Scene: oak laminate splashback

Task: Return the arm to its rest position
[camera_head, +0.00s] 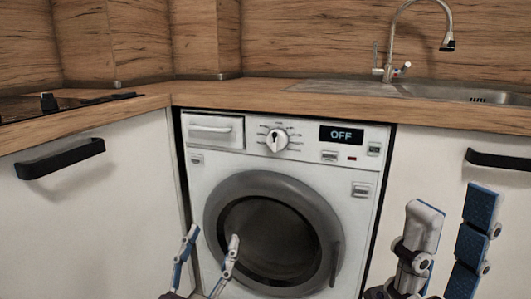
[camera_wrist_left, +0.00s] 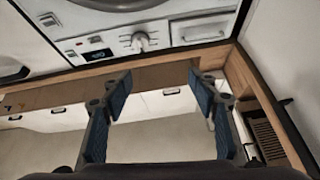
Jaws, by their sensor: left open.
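My left gripper (camera_head: 211,240) is at the bottom of the head view, in front of the lower left part of the washing machine (camera_head: 230,165). Its two fingers stand apart with nothing between them. The left wrist view also shows this gripper (camera_wrist_left: 158,82) open and empty, with the washing machine panel (camera_wrist_left: 170,33) beyond the fingertips. My right gripper (camera_head: 455,215) is at the lower right of the head view, in front of the white cabinet front. Its fingers are spread with nothing visible between them. Most of both arms is out of view.
The washing machine's round door (camera_head: 270,230) appears closed and its display (camera_head: 341,134) reads OFF. Wooden worktop (camera_head: 230,92) runs above it. A sink (camera_head: 460,92) with a tap (camera_head: 388,72) is at right, a hob (camera_head: 60,104) at left. Black handles (camera_head: 60,158) protrude from the cabinet fronts.

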